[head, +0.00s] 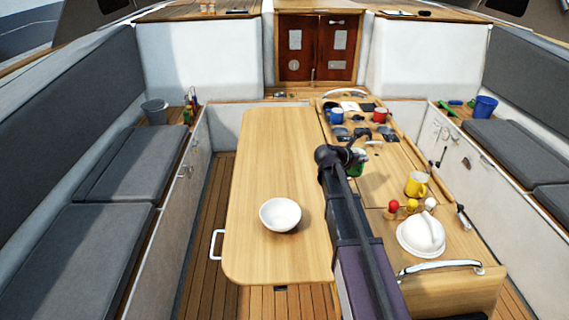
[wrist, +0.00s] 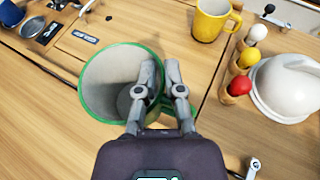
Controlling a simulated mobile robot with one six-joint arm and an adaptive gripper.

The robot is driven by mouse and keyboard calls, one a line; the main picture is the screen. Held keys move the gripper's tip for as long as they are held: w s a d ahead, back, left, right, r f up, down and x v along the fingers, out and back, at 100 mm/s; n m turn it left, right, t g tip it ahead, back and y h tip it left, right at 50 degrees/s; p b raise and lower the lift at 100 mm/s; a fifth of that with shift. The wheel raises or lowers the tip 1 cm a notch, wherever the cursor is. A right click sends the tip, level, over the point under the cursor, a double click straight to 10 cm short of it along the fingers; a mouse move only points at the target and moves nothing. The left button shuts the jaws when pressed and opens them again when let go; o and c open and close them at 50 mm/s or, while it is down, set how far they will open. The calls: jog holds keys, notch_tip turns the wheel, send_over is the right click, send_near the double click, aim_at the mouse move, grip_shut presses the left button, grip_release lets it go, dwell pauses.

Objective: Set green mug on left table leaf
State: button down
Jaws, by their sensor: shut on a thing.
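The green mug (wrist: 97,58) shows large in the wrist view, with a green rim and a pale grey inside. My gripper (wrist: 162,68) is shut on its right-hand wall, one finger inside the rim and one outside. In the head view the green mug (head: 358,165) is mostly hidden behind my gripper (head: 354,152), over the table's centre section, right of the left leaf. I cannot tell whether its base touches the wood. The left table leaf (head: 272,160) is a broad, pale wooden board, bare except for a white bowl (head: 280,214) toward its near end.
A yellow mug (head: 416,184), red, yellow and white-topped pegs (head: 411,206) and a white domed thing (head: 421,234) stand to the right. Blue (head: 365,117) and red mugs (head: 380,115) stand farther back. The leaf's middle and far end are clear.

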jog(key=w+a+n+t+y, duration=0.1)
jog(key=a+n+t+y, duration=0.1)
jog(key=a, duration=1.8)
jog(key=shift+w+r+n+t, duration=0.2)
jog(key=shift+n+t, duration=0.3)
jog(key=shift+n, duration=0.3)
jog(key=shift+f, duration=0.15)
notch_tip(320, 180, down, 6)
jog(key=b, duration=0.6)
jog(key=shift+f+b, duration=1.85)
jog(key=shift+f, duration=0.15)
jog(key=c, duration=0.8)
grip_release()
jog(key=shift+o, duration=0.2)
